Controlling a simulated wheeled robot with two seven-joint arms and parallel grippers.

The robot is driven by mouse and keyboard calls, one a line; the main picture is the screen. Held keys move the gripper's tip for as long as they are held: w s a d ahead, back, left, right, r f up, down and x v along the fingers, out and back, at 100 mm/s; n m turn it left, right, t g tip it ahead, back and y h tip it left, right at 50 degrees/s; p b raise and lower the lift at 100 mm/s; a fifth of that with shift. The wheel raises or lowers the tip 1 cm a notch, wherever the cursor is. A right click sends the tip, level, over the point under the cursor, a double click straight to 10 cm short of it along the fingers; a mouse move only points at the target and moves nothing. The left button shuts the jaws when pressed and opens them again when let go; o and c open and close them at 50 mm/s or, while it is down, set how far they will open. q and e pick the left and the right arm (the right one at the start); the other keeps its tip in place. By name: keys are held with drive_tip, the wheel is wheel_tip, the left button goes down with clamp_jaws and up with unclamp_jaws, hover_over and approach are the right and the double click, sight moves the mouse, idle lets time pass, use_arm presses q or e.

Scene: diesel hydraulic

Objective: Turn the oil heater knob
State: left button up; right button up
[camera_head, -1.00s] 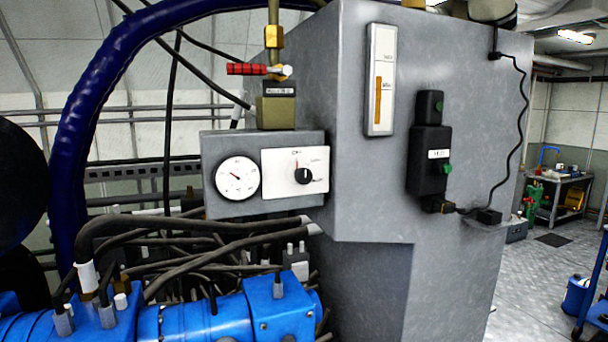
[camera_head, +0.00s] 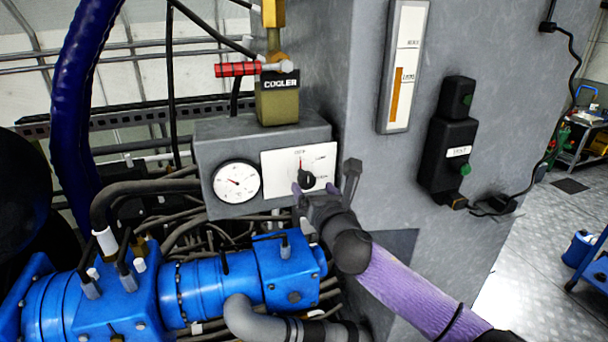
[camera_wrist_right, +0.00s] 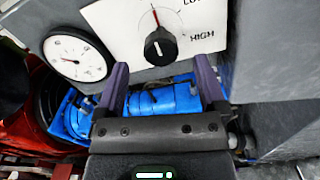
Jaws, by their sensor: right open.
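The oil heater knob (camera_head: 306,179) is a small black round knob on a white plate (camera_head: 322,158) marked OFF at the top. A red line shows above it, near OFF. In the right wrist view the knob (camera_wrist_right: 160,46) is on the plate beside the words LOW and HIGH. My right gripper (camera_head: 314,188) is open and empty, with its purple fingers just below and in front of the knob. In the wrist view the right gripper's fingertips (camera_wrist_right: 160,64) are spread to either side below the knob; I see no contact. My left gripper is not in view.
A round gauge (camera_head: 236,182) is left of the plate. A red-handled valve (camera_head: 238,70) and a box marked COOLER (camera_head: 278,98) are above. Blue pumps (camera_head: 200,290) and hoses crowd below. A black switch box (camera_head: 447,155) is on the grey tank to the right.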

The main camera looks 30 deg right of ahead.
sight(308, 182)
drive_tip(key=x, duration=0.5)
drive_tip(key=shift+w+f, duration=0.1)
clamp_jaws()
